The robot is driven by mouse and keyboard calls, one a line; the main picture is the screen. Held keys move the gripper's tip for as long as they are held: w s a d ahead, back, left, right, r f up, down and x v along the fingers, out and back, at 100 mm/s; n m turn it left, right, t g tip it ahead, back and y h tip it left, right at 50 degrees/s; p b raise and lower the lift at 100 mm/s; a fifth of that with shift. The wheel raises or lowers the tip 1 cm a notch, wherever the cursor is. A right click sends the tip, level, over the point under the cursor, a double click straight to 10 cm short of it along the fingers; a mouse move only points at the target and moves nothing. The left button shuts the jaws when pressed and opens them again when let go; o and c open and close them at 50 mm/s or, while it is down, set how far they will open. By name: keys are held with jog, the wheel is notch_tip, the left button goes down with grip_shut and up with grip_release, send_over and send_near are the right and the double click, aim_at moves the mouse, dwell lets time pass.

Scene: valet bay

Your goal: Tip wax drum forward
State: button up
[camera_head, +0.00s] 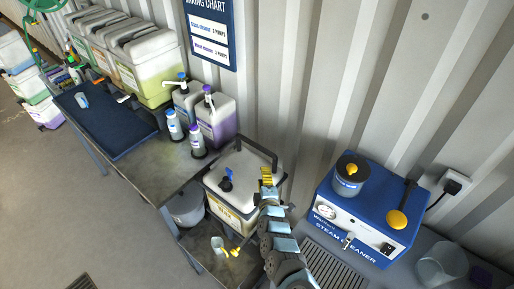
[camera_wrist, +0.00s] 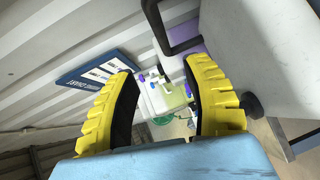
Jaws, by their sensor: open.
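The wax drum (camera_head: 232,209) is a pale, translucent container with a yellowish label on its front, a black cap on top and a black handle bar (camera_head: 248,146) along its back. It stands on a low stand beside the bench and looks upright. In the wrist view a pale wall, apparently the drum (camera_wrist: 262,45), fills the upper right, with a black handle (camera_wrist: 163,35) beside it. My gripper (camera_head: 267,176) is over the drum's right side in the head view. Its yellow fingers (camera_wrist: 166,103) are apart in the wrist view, with nothing between them. Contact with the drum cannot be told.
A blue steam cleaner (camera_head: 355,232) stands on a counter at the right. Pump bottles (camera_head: 216,120) stand on the bench behind the drum. A yellow tap (camera_head: 235,252) and small cup (camera_head: 218,245) are below it. The corrugated wall (camera_head: 300,85) is close behind.

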jog(key=shift+w+b, duration=0.9)
jog(key=shift+b, duration=0.3)
jog(key=b, duration=0.6)
send_near(258, 149)
jog(key=shift+w, duration=1.4)
jog(key=shift+w+a+f, duration=0.15)
jog(key=shift+w+f, duration=0.35)
jog(key=shift+f, duration=0.15)
jog(key=shift+w+a+r+b, duration=0.1)
jog(key=shift+w+r+b, duration=0.15)
jog(key=shift+w+b, duration=0.45)
jog(key=shift+w+f, duration=0.35)
jog(key=shift+w, duration=0.25)
jog(key=shift+w+a+b, duration=0.2)
jog(key=shift+w+b, duration=0.55)
jog(key=shift+w, duration=0.4)
jog(key=shift+w+f+b, duration=0.35)
jog(key=shift+w+b, duration=0.2)
jog(key=shift+b, duration=0.1)
jog(key=shift+w+r+b, duration=0.3)
jog(key=shift+w+b, duration=0.2)
jog(key=shift+w, duration=0.2)
